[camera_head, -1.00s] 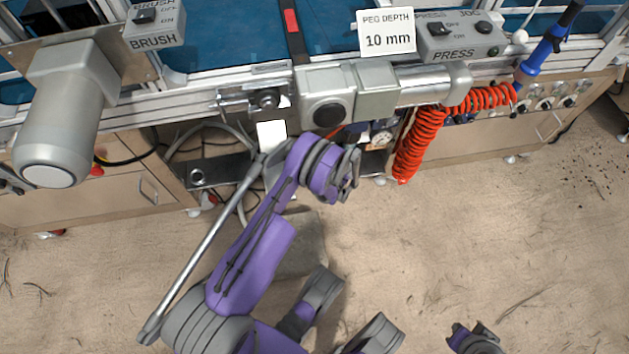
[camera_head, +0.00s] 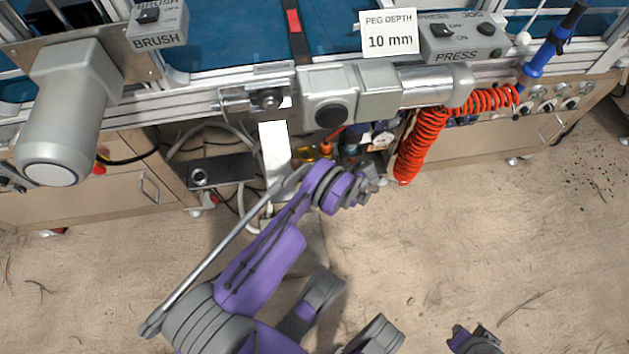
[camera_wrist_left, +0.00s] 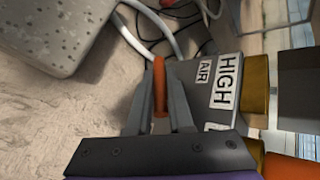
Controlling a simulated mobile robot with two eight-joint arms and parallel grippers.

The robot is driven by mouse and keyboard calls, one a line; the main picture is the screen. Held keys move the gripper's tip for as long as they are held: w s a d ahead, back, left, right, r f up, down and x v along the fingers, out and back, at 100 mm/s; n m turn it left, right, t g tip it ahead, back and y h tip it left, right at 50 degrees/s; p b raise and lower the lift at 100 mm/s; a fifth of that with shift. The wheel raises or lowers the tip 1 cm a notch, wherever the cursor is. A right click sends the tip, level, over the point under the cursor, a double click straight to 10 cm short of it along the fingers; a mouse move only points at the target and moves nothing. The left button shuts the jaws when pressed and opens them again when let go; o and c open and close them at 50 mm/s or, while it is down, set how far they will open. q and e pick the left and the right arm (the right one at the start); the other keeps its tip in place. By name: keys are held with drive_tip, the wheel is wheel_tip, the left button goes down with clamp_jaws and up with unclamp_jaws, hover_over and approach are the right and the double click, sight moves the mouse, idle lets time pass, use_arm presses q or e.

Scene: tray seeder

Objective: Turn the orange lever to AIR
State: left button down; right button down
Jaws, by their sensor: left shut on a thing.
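The orange lever (camera_wrist_left: 159,78) shows in the left wrist view, upright in the picture between the two grey fingers of my left gripper (camera_wrist_left: 161,92). A further label below is mostly hidden. In the head view my left arm reaches under the machine's front rail, and its fingertips cannot be made out.
Brass-coloured fittings (camera_wrist_left: 256,85) stand right of the labels. In the head view a red coiled hose (camera_head: 420,145) hangs right of my left wrist. A grey motor housing (camera_head: 63,115) juts out at the left. The floor in front is mostly clear.

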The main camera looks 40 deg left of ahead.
use_arm(q)
drive_tip(key=shift+r+g+y, duration=0.1)
drive_tip(key=shift+g+y, duration=0.2)
drive_tip(key=shift+y, duration=0.1)
idle(0.3)
drive_tip(key=c, duration=1.1)
unclamp_jaws()
drive_tip(key=p+v, duration=0.1)
drive_tip(key=v, duration=0.9)
drive_tip(key=shift+w+d+p, duration=0.3)
drive_tip(key=shift+d+p, duration=0.05)
drive_tip(key=shift+r, duration=0.1)
